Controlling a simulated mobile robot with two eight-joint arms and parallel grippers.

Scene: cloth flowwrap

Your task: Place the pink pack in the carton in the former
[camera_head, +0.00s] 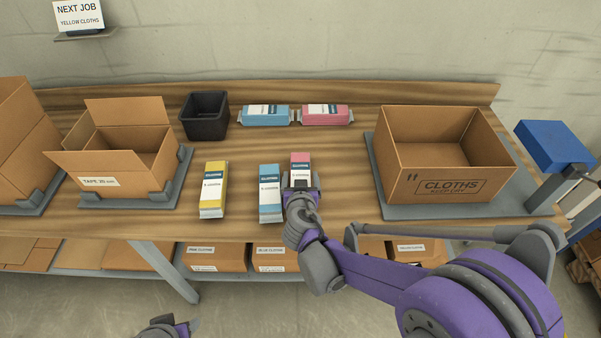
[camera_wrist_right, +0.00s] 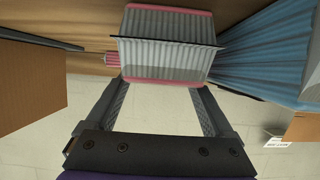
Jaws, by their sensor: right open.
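A second pink pack (camera_head: 325,115) lies at the back. The CLOTHS carton (camera_head: 437,186) stands open-topped in a grey former (camera_head: 376,165) on the right. Part of my left gripper (camera_head: 168,328) shows at the bottom edge, fingers unclear.
Another blue pack (camera_head: 264,115) and a black bin (camera_head: 205,115) are behind. A flapped carton (camera_head: 120,160) stands on the left. Table between pink pack and CLOTHS carton is clear.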

